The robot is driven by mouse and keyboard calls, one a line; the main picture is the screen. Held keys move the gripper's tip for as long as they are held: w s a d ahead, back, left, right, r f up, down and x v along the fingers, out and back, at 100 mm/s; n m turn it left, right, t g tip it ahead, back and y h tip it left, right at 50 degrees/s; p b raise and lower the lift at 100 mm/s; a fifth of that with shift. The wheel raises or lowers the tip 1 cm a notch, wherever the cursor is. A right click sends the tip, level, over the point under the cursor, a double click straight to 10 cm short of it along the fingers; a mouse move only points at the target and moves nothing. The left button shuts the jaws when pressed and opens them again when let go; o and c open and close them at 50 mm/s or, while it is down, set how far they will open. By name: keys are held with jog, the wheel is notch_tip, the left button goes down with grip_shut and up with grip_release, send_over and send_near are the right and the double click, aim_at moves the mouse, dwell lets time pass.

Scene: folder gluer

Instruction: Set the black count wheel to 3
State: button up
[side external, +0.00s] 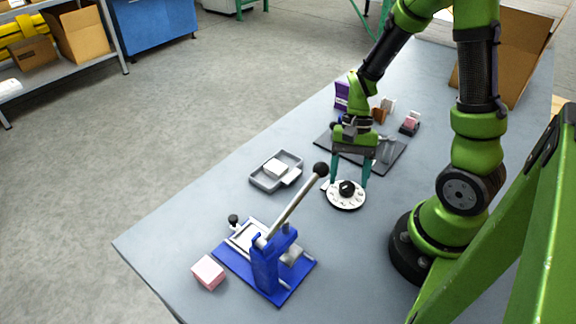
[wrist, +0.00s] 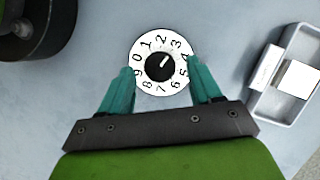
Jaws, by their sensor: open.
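The count wheel is a round white dial (side external: 344,201) with black digits around its rim and a black knob (side external: 347,188) at its centre. It lies on the table, and the wrist view shows the dial (wrist: 146,46) and knob (wrist: 158,70) from above. A short white mark on the knob points up and right, roughly toward the 3. My gripper (side external: 350,184) points down over the dial, fingers open. In the wrist view my gripper (wrist: 160,66) has one teal finger on each side of the knob, apart from it. The exact fingertip height is hard to tell.
A grey tray (side external: 263,184) with a white block is left of the dial. A blue press (side external: 266,270) with a long black-knobbed lever stands in front, its lever end close to the dial. A pink block (side external: 208,272) is nearby. A dark mat (side external: 385,158) lies behind.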

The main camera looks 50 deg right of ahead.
jog(key=v, duration=1.5)
jog(key=shift+r, duration=0.15)
jog(key=shift+d, duration=0.1)
jog(key=a+r+n+t+h, duration=0.1)
jog(key=a+r+n+t, duration=0.2)
jog(key=a, duration=0.3)
jog(key=s+a+r+n+t+h, duration=0.1)
jog(key=a+r+n+t, duration=0.2)
jog(key=a+n+t, duration=0.2)
jog(key=shift+s+a+r+n+t, duration=0.35)
jog(key=shift+a+t, duration=0.25)
jog(key=shift+a, duration=0.2)
